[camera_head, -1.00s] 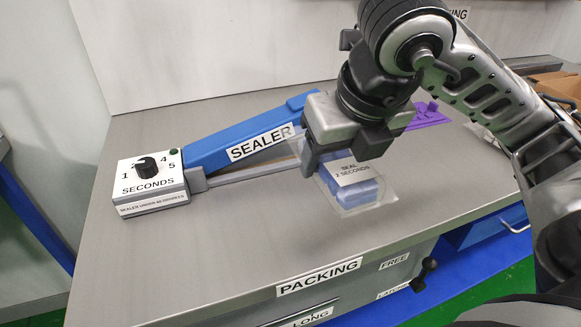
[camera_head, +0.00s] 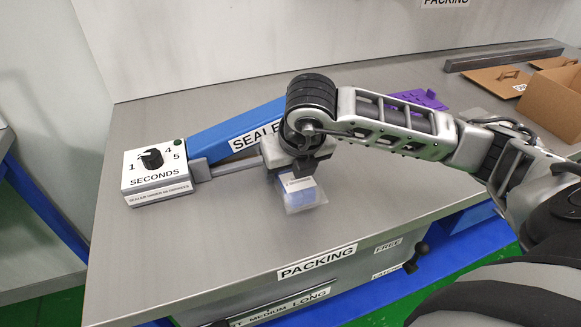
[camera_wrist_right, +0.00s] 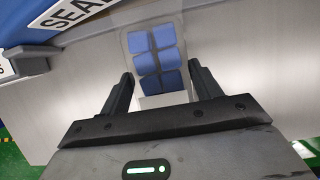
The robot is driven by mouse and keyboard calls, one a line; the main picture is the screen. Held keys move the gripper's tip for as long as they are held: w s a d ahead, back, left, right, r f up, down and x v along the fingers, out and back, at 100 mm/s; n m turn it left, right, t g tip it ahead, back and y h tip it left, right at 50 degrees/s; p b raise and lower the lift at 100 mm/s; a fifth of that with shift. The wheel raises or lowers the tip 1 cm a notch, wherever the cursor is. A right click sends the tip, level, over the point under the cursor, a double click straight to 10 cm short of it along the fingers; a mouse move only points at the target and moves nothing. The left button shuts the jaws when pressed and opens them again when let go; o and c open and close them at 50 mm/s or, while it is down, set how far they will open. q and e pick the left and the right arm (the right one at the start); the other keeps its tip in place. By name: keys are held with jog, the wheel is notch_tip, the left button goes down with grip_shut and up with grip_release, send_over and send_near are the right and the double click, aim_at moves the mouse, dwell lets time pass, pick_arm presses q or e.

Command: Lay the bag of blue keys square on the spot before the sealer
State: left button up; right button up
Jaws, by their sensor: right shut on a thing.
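The clear bag of blue keys (camera_head: 304,197) hangs or rests just in front of the sealer bar, with a white label on its upper part. My right gripper (camera_head: 296,172) is shut on the bag's label end, close above the table. In the right wrist view the bag (camera_wrist_right: 154,52) shows several blue keys in rows, between and beyond the fingers of the gripper (camera_wrist_right: 160,98). The blue sealer (camera_head: 212,142) lies behind the bag, its far part hidden by my arm. I cannot tell whether the bag touches the table. My left gripper is out of view.
The sealer's white dial box (camera_head: 157,178) stands at the left. The grey packing table (camera_head: 200,245) is clear in front. A purple piece (camera_head: 425,98) lies behind my arm. Brown cardboard boxes (camera_head: 552,98) and a dark bar (camera_head: 505,55) are at the back right.

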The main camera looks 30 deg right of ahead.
jog(key=shift+f, duration=0.3)
jog(key=o, duration=0.7)
jog(key=shift+f, duration=0.15)
jog(key=o, duration=0.4)
jog(key=shift+r, duration=0.3)
jog(key=shift+s+a+r, duration=0.1)
jog(key=shift+r, duration=0.2)
jog(key=v, duration=1.1)
jog(key=shift+s, duration=0.2)
